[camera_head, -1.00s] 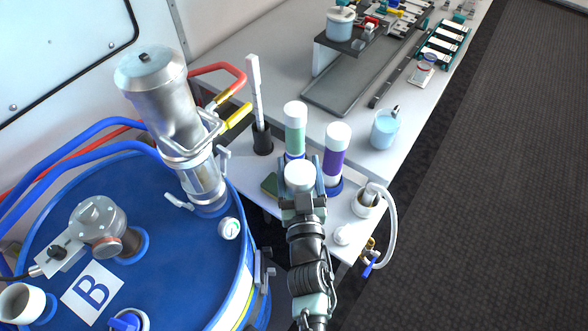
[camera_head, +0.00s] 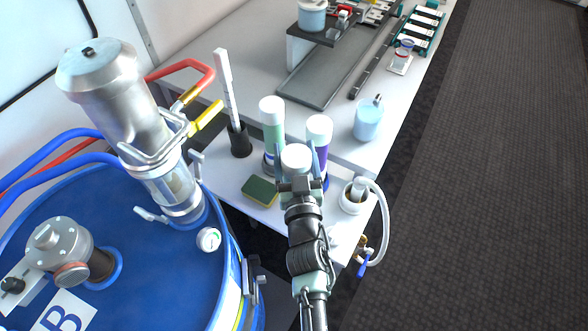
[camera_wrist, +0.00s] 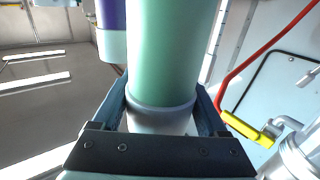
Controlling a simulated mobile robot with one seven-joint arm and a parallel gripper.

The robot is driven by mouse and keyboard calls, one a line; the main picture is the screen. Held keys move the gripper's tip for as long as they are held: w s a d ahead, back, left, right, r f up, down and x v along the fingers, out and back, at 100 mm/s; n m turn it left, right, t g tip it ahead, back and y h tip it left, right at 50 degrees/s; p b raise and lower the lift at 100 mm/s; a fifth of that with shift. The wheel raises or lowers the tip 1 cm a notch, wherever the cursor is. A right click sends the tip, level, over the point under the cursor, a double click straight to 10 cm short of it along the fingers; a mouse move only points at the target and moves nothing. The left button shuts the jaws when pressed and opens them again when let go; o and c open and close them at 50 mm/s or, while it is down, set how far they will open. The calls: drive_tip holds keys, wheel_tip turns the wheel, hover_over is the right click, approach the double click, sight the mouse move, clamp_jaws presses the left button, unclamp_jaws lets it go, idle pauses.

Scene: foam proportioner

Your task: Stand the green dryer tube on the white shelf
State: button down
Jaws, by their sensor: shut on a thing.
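My gripper (camera_head: 296,168) is shut on a green dryer tube (camera_wrist: 172,50). In the wrist view its green body fills the middle and its white end cap sits between the fingers. In the head view only the tube's round white cap (camera_head: 296,157) shows; its body and lower end are hidden by my gripper, so I cannot tell whether it touches the white shelf (camera_head: 232,178). Another green tube (camera_head: 272,132) with a white cap stands upright just behind it to the left. A purple tube (camera_head: 320,143) stands close behind to the right; it also shows in the wrist view (camera_wrist: 110,14).
A green sponge (camera_head: 260,191) lies on the shelf. A black holder (camera_head: 240,141) with a white strip stands left, a white cup with a hose (camera_head: 354,197) right. A blue drum (camera_head: 130,235) with a metal cylinder (camera_head: 120,95) borders the left. A light-blue beaker (camera_head: 368,120) stands behind.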

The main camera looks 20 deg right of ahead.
drive_tip(key=shift+f+b, duration=1.5)
drive_tip(key=shift+f, duration=0.2)
drive_tip(key=shift+f, duration=0.15)
unclamp_jaws()
drive_tip(key=shift+f, duration=0.1)
drive_tip(key=shift+r, duration=0.25)
drive_tip(key=v, duration=1.2)
